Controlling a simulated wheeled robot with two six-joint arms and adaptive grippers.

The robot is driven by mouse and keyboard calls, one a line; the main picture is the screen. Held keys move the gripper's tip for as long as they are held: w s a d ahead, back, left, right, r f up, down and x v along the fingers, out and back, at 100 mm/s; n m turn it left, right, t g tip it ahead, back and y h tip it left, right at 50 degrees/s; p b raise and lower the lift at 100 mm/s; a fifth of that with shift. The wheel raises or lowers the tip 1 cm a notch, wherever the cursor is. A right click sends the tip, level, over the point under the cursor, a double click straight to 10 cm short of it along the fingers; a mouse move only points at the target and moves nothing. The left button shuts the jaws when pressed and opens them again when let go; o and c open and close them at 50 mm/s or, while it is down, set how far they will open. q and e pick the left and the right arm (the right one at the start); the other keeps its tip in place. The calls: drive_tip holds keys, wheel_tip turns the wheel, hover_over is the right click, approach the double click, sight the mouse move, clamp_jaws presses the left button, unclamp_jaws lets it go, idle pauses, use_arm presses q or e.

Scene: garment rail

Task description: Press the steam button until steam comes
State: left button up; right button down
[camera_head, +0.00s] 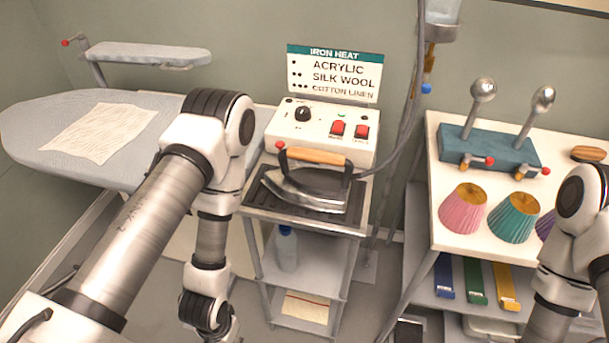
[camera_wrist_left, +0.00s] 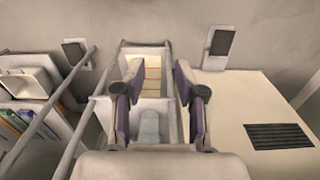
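A steam iron (camera_head: 305,187) with a wooden handle (camera_head: 316,155) rests on a dark plate (camera_head: 262,199) on top of the stand. A small red button (camera_head: 280,144) shows at the left end of the handle. Behind the iron is a white control box (camera_head: 300,129) with a black dial (camera_head: 303,114) and two red switches; their labels are too small to read. I see no steam. My left arm hangs down left of the stand, its fingers outside the head view. In the left wrist view my left gripper (camera_wrist_left: 159,75) is open and empty. My right gripper is out of view.
An ironing board (camera_head: 50,112) with a cloth (camera_head: 100,132) is at left. A heat sign (camera_head: 335,74) stands behind the box. A shelf (camera_head: 437,165) with lampshade-like cones is at right. A cable hangs beside the iron. A bottle (camera_head: 287,247) stands on the lower shelf.

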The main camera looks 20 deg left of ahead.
use_arm(q)
clamp_jaws()
idle(1.0)
